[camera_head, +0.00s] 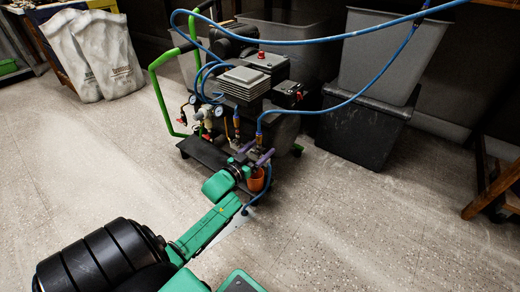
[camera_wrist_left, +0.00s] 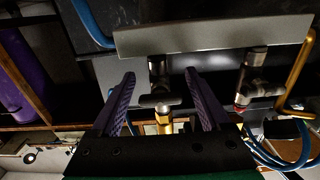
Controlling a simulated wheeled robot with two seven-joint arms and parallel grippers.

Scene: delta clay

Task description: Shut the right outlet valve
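The compressor cart's two outlet valves sit low on its front, with blue hoses at them. The right outlet valve (camera_head: 259,140) is partly hidden by my left gripper (camera_head: 254,154) in the head view. In the left wrist view, a valve with a dark handle (camera_wrist_left: 158,100) and brass fitting (camera_wrist_left: 164,122) lies between the purple fingers of my left gripper (camera_wrist_left: 160,82). The fingers are apart, with a gap on both sides of the valve. I cannot tell whether they touch its handle. A second valve (camera_wrist_left: 252,80) is off to the right there. My right gripper is not in view.
The cart has a green handle (camera_head: 157,90), gauges (camera_head: 207,113) and a dark base plate (camera_head: 205,153). Blue hoses (camera_head: 330,41) loop overhead. Grey bins (camera_head: 385,60) stand behind right. Floor in front is clear.

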